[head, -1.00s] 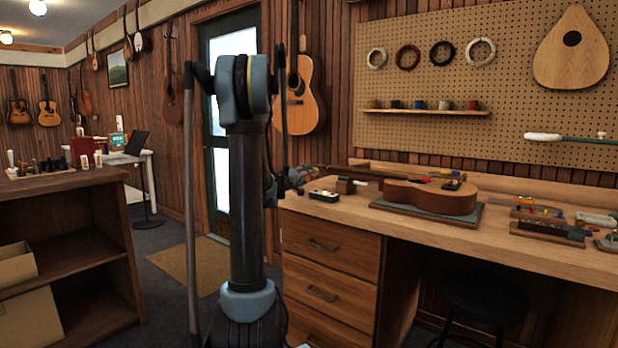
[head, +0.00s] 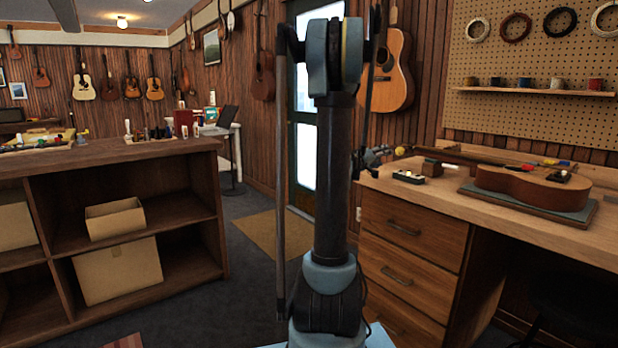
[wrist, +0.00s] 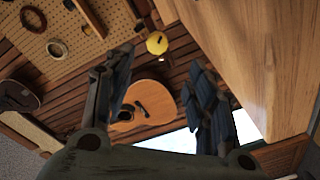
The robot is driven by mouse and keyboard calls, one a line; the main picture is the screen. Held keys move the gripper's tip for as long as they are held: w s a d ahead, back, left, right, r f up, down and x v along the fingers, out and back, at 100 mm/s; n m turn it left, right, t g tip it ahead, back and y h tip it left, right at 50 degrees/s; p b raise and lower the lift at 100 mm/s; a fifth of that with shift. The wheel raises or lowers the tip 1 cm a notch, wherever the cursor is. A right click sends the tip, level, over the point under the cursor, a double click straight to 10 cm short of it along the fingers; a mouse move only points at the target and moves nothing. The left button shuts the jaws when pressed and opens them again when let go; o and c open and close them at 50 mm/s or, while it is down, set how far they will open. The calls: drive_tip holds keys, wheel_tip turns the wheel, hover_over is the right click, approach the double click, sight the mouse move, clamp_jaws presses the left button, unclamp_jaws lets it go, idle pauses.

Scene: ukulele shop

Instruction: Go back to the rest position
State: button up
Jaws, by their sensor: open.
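My gripper (wrist: 158,85) is open in the wrist view, with its two dark fingers spread apart and nothing between them but the distant wall. Behind the gap an acoustic guitar (wrist: 150,100) hangs on the wood-panelled wall. In the head view my upright arm fills the middle, and part of my gripper (head: 376,156) shows just to its right, near the workbench's left end. The rest of the gripper is hidden behind the arm.
The workbench (head: 440,192) stands on the right, bearing a guitar body (head: 530,188) on a dark mat and a small pedal-like box (head: 408,176). A shelved counter (head: 110,155) with cardboard boxes (head: 118,270) stands on the left. Carpet between them is open toward the door.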

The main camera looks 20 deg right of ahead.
drive_tip(key=shift+s+a, duration=0.35)
drive_tip(key=shift+a, duration=0.05)
drive_tip(key=s+a+f+n+g+y, duration=0.1)
drive_tip(key=s+a+f+y, duration=0.4)
drive_tip(key=s+a, duration=0.6)
drive_tip(key=s+a+f+n+g+y, duration=0.1)
drive_tip(key=s+a+f+g+y, duration=0.1)
drive_tip(key=s+a+f+y, duration=0.3)
drive_tip(key=s+a+f+g+y, duration=0.2)
drive_tip(key=s+a+f+y, duration=0.4)
drive_tip(key=s+a+f, duration=0.6)
drive_tip(key=s+a, duration=0.7)
drive_tip(key=a, duration=0.4)
drive_tip(key=shift+s+n+g, duration=0.25)
drive_tip(key=shift+n+g, duration=0.05)
drive_tip(key=shift+n, duration=0.1)
drive_tip(key=shift+a, duration=0.1)
drive_tip(key=shift+w+f, duration=0.25)
drive_tip(key=shift+w, duration=0.2)
